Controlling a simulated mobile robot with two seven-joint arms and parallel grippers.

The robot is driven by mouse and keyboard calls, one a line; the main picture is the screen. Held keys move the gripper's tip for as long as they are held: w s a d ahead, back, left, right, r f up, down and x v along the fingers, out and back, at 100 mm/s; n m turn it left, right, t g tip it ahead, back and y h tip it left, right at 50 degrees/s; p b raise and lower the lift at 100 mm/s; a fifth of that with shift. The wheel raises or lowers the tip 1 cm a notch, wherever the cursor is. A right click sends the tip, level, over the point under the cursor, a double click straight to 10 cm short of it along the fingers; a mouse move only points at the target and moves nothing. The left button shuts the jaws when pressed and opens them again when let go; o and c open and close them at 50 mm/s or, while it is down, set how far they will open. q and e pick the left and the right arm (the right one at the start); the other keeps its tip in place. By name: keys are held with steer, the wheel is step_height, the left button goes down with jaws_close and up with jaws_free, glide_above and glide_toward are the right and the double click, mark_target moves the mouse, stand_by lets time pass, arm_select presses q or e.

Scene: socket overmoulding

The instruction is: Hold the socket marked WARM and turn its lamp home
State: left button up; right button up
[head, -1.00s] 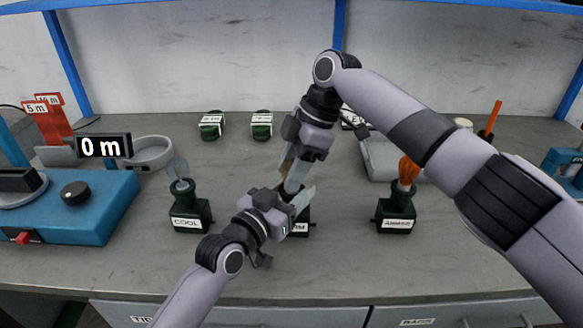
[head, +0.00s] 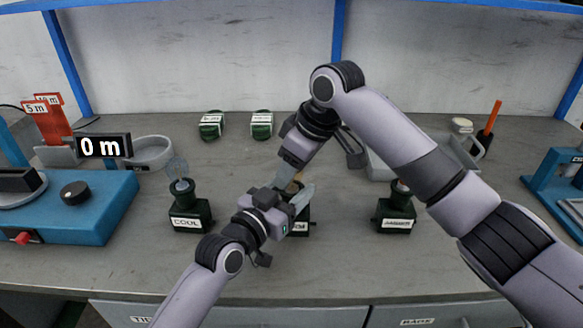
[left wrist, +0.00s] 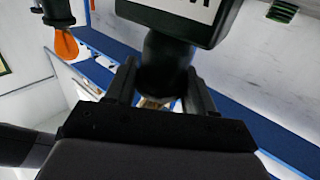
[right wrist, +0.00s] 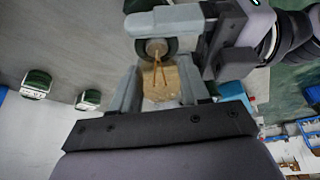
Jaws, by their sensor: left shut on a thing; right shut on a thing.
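The WARM socket (head: 301,227), dark green with a partly covered white label, stands on the bench in the middle of the head view. My left gripper (head: 297,203) is shut around its neck; the left wrist view shows the dark neck (left wrist: 165,65) between the fingers. My right gripper (head: 292,178) comes from above and is shut on the lamp. In the right wrist view the tan lamp (right wrist: 160,84) lies between the fingers, in line with the round socket mouth (right wrist: 157,46). How deep the lamp sits is hidden.
The COOL socket (head: 190,212) with a clear lamp stands left. Another socket (head: 395,214) stands right, its top partly behind my right arm. Two green-and-white items (head: 211,125) (head: 262,125) lie behind. A blue device (head: 85,205) stands far left. The bench front is clear.

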arm_select(q)
steer(key=shift+f, duration=0.3)
arm_select(e)
steer(key=shift+a+r+m+t+h, duration=0.1)
steer(key=shift+m+t+h, duration=0.15)
steer(key=shift+m, duration=0.7)
steer(key=shift+a+r+m+t+h, duration=0.1)
steer(key=shift+m+t+h, duration=0.15)
steer(key=shift+m, duration=0.7)
arm_select(q)
steer(key=shift+f, duration=0.1)
arm_select(e)
steer(key=o, duration=1.1)
steer(key=shift+d, duration=0.1)
steer(key=shift+c, duration=0.2)
arm_select(q)
steer(key=shift+r, duration=0.2)
arm_select(e)
steer(key=v, duration=1.2)
steer(key=shift+s, duration=0.1)
arm_select(q)
steer(key=o, duration=1.2)
steer(key=shift+r, duration=0.1)
